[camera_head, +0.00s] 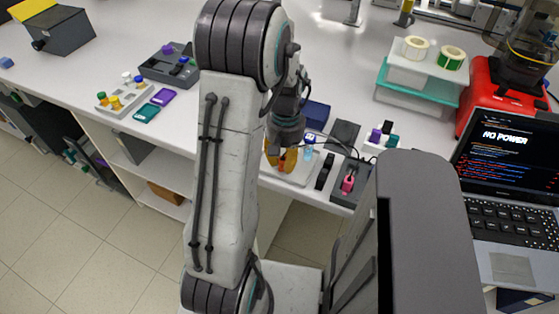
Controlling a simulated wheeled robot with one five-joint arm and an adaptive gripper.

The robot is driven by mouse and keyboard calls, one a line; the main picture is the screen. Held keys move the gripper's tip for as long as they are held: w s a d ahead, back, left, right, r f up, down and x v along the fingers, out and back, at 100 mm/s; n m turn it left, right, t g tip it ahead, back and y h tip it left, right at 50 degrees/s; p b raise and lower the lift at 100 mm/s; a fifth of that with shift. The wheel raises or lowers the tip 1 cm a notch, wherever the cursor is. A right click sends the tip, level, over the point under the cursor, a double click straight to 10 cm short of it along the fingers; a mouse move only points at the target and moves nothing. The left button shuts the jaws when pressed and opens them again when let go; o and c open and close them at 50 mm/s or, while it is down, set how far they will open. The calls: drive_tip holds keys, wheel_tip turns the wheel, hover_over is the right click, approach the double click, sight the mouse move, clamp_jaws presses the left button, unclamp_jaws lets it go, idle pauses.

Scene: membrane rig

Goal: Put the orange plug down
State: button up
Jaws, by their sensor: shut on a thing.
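My gripper (281,158) hangs down from the arm near the table's front edge, its yellow fingers close together. A small orange-red piece, which looks like the orange plug (282,165), shows between the fingertips, and they are shut on it. It is held over or close to a pale tray (301,174); I cannot tell whether it touches the tray. The fingers and my arm hide most of the plug.
A dark holder (351,184) with a pink piece and a black piece (325,171) stand right of the gripper. A laptop (505,150) reading "NO POWER" is at right. The left table has a plug tray (124,98) and free room.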

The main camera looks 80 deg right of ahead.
drive_tip(key=shift+f, duration=0.1)
drive_tip(key=shift+f, duration=0.15)
drive_tip(key=o, duration=0.8)
drive_tip(key=shift+o, duration=0.2)
drive_tip(key=shift+r, duration=0.2)
